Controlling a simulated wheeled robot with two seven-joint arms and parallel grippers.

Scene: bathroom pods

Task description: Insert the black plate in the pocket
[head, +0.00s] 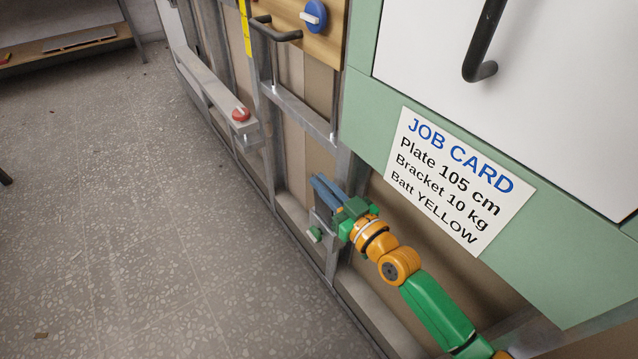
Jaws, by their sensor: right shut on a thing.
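My right gripper (326,188) is at the open metal stud frame (343,165), left of and below the job card (453,178). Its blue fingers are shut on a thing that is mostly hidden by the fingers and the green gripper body. A dark grey patch shows just below the fingers; I cannot tell whether it is the black plate or part of the frame. No pocket can be made out clearly. The job card reads Plate 105 cm, Bracket 10 kg, Batt YELLOW. My left gripper is not in view.
A small green block (314,234) is on the frame below the gripper. A red knob (241,114) is on a grey ledge (215,95). The speckled floor (150,220) is largely clear.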

